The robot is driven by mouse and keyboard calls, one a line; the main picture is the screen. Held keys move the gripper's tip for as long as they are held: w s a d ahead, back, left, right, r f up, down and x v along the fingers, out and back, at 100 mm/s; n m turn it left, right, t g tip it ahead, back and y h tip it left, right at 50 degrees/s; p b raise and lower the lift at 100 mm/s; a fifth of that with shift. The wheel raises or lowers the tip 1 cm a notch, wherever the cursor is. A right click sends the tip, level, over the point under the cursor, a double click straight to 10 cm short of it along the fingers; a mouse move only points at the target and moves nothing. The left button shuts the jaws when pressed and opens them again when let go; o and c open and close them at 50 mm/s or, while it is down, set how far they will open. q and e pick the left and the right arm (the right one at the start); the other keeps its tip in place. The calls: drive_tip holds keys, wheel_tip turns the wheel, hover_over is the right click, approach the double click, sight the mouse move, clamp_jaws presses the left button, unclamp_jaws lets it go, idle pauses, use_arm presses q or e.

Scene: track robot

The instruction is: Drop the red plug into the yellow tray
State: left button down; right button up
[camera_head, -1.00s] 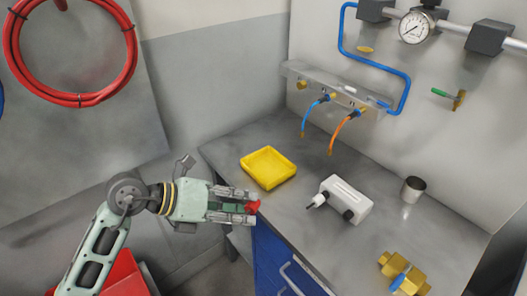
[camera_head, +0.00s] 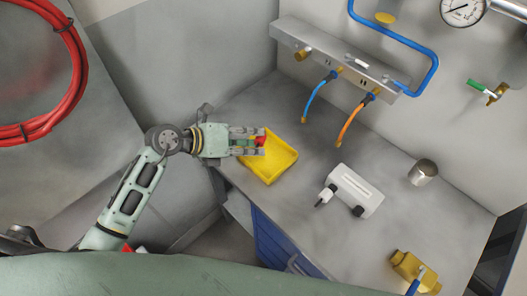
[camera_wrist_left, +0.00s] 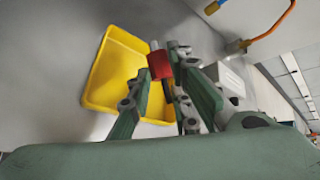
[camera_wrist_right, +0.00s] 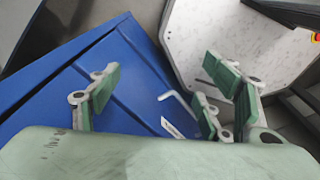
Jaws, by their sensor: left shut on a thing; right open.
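The red plug (camera_head: 261,138) is held at the fingertips of my left gripper (camera_head: 256,142), which is shut on it. In the head view the plug appears over the yellow tray (camera_head: 282,164), which sits on the grey bench. The left wrist view shows the red plug (camera_wrist_left: 160,65) between the fingers, with its pale end pointing up in the picture, and the yellow tray (camera_wrist_left: 103,75) behind it. The exact height above the tray cannot be told. My right gripper (camera_wrist_right: 160,95) is open and empty in the right wrist view, near a blue cabinet front.
A white device (camera_head: 356,190) and a metal cup (camera_head: 422,172) stand on the bench right of the tray. A brass valve (camera_head: 415,271) is at the front right. Blue (camera_head: 317,95) and orange (camera_head: 353,123) hoses hang from a manifold behind the tray.

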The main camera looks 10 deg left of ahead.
use_arm(q)
drive_tip(key=b, duration=0.4)
hover_over(251, 162)
drive_tip(key=f, duration=0.4)
drive_tip(key=shift+w+d+f, duration=0.15)
drive_tip(key=shift+w+f, duration=0.15)
drive_tip(key=shift+f, duration=0.25)
drive_tip(key=shift+s, duration=0.1)
drive_tip(key=c, duration=1.5)
unclamp_jaws()
drive_tip(key=shift+c, duration=0.2)
use_arm(e)
drive_tip(key=f, duration=0.3)
drive_tip(key=w+f, duration=0.1)
drive_tip(key=shift+a+f, duration=0.25)
drive_tip(key=shift+a, duration=0.15)
drive_tip(key=shift+d, duration=0.1)
use_arm(q)
drive_tip(key=shift+s, duration=0.1)
drive_tip(key=v, duration=1.2)
drive_tip(key=shift+r, duration=0.25)
use_arm(e)
drive_tip(key=shift+d, duration=0.1)
